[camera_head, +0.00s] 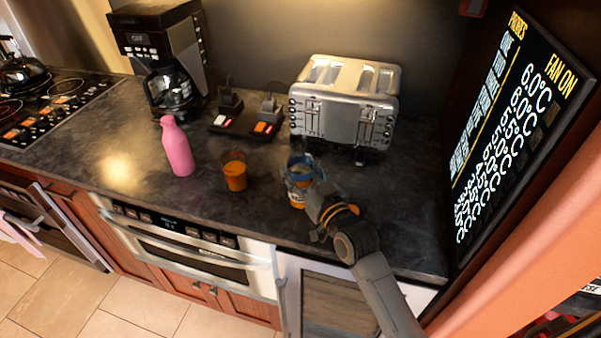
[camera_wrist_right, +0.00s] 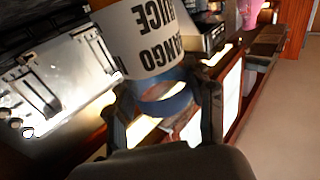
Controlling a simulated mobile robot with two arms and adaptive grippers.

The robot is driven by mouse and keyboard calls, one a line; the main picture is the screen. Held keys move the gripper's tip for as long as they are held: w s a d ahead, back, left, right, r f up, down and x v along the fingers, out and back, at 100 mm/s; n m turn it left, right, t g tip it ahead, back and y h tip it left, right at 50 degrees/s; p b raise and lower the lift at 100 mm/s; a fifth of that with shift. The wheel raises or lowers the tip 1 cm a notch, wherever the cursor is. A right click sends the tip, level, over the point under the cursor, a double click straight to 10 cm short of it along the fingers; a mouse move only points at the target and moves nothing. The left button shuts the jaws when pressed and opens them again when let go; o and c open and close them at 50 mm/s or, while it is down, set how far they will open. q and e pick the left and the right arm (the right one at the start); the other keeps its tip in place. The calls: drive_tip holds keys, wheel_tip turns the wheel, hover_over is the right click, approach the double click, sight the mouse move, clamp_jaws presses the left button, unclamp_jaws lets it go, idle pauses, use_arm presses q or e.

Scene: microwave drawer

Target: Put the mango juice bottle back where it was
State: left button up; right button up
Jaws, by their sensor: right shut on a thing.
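The mango juice bottle (camera_head: 298,180) has orange contents and a white label. It is upright at the right part of the dark counter, in front of the toaster, with its base on or very near the counter. My right gripper (camera_head: 312,178) is shut on it from the front right and partly hides it. In the right wrist view the bottle's "MANGO JUICE" label (camera_wrist_right: 152,38) appears upside down, and a blue band of the bottle lies between the fingers of the right gripper (camera_wrist_right: 165,95). My left gripper is not in view.
A glass of orange liquid (camera_head: 235,175) stands to the left, then a pink bottle (camera_head: 177,148). Behind are a silver toaster (camera_head: 345,105), a black stand with small devices (camera_head: 245,120) and a coffee maker (camera_head: 165,60). A dark display panel (camera_head: 515,115) bounds the right side.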

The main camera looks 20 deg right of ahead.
drive_tip(key=shift+f, duration=0.1)
drive_tip(key=o, duration=1.5)
drive_tip(key=shift+f, duration=0.1)
drive_tip(key=shift+r, duration=0.25)
drive_tip(key=s+d+b, duration=0.2)
drive_tip(key=s, duration=1)
drive_tip(key=shift+w+d, duration=0.1)
